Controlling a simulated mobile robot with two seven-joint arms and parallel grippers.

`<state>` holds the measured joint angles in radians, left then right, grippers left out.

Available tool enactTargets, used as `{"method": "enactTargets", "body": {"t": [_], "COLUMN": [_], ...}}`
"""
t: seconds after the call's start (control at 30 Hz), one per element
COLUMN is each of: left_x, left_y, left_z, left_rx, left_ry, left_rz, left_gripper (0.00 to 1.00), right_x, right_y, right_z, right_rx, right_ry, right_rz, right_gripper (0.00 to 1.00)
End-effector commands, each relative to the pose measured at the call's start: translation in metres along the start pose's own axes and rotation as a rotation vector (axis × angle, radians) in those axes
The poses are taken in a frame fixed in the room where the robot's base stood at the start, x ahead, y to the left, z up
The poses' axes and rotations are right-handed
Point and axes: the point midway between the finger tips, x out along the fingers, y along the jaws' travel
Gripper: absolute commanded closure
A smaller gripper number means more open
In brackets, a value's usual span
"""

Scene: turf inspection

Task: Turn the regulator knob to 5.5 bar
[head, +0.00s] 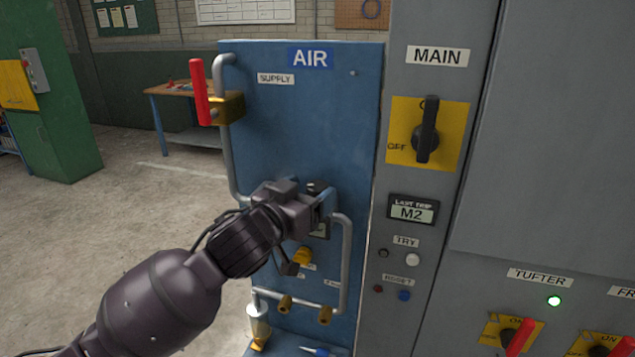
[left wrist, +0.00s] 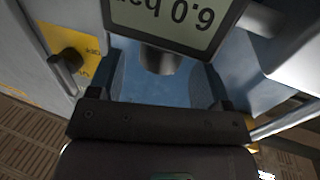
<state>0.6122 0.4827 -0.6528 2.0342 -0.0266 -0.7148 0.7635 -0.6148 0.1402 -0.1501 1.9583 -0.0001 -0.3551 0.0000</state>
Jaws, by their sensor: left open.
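The blue AIR panel (head: 300,130) stands in front of me with pipes on it. The regulator's dark knob (head: 314,187) is mostly hidden behind my left gripper (head: 322,200). In the left wrist view the knob is a short grey cylinder (left wrist: 158,62) under the digital display (left wrist: 165,18), which appears upside down and reads 6.0 bar. My left gripper (left wrist: 160,85) is open, with one finger on each side of the knob; gaps seem to show, but contact is hard to judge. In the head view the display (head: 320,231) is partly covered. My right gripper is out of view.
A red-handled supply valve (head: 200,92) is at the panel's upper left. Pipes (head: 346,265) run close beside the gripper. A yellow knob (head: 303,256) sits below. The grey cabinet with the MAIN switch (head: 427,130) stands right. Open floor lies left.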

Motion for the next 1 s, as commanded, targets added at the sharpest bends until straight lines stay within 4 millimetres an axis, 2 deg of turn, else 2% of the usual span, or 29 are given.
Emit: {"method": "enactTargets", "body": {"t": [0.1,0.23,0.63,0.93,1.0], "left_x": [0.015,0.025,0.03,0.03,0.03], "left_y": [0.0,0.0,0.0,0.0,0.0], "left_z": [-0.001,0.0,0.0,0.0,0.0], "left_rx": [0.001,0.0,0.001,0.001,0.001], "left_ry": [0.0,0.0,0.001,0.0,0.0], "left_rz": [-0.001,0.001,0.001,0.0,0.0], "left_gripper": [0.28,0.28,0.28,0.74,0.78], "right_x": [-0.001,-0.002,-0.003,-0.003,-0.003], "right_y": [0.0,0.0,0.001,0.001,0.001], "right_z": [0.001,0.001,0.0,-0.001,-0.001], "right_rx": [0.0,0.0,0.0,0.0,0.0], "right_ry": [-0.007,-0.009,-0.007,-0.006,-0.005], "right_rz": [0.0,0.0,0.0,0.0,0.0], "right_gripper": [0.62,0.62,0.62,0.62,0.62]}}
